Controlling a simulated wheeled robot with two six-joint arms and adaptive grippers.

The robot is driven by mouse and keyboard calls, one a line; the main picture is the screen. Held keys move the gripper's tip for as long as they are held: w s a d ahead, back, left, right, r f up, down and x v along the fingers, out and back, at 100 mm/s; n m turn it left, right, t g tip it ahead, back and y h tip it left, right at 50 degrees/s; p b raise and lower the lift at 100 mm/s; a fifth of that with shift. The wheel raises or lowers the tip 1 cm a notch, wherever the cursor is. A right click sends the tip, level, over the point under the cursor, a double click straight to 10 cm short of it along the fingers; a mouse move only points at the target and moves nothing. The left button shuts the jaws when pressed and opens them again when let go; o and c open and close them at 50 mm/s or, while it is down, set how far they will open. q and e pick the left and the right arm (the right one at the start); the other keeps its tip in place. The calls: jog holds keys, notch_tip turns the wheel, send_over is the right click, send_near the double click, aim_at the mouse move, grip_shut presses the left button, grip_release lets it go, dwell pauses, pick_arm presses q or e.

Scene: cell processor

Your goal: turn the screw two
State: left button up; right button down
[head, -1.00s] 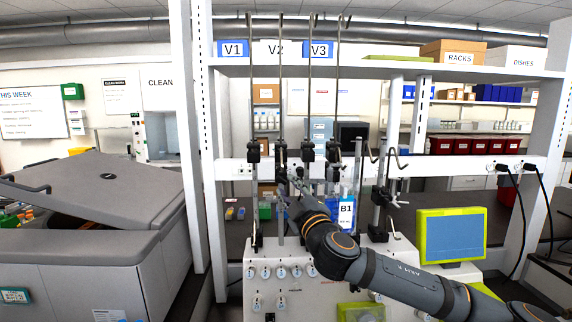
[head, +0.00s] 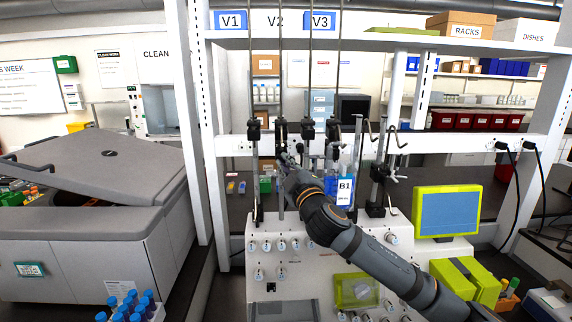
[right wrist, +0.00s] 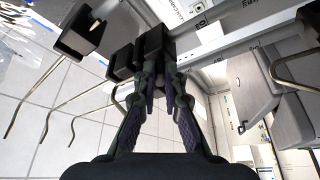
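Several black clamps with screws sit in a row on the white rail, each on an upright metal rod. The second clamp from the left (head: 281,131) is below the V2 label (head: 276,20). My right gripper (head: 286,160) is just below this clamp in the head view. In the right wrist view, the right gripper's fingertips (right wrist: 161,78) stand apart at the lower end of a black clamp (right wrist: 155,45). The screw itself is hidden, and whether the fingers touch it cannot be told. My left gripper is not in view.
The first clamp (head: 254,130) and third clamp (head: 308,130) stand close on either side. A bag marked B1 (head: 344,190) hangs to the right of my right gripper. A yellow-framed screen (head: 447,212) stands further right. A grey machine (head: 90,240) is at the left.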

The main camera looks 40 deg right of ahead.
jog(key=shift+r, duration=0.1)
jog(key=shift+n+p, duration=0.35)
jog(key=shift+n, duration=0.45)
jog(key=c, duration=1.4)
grip_release()
jog(key=shift+c, duration=0.2)
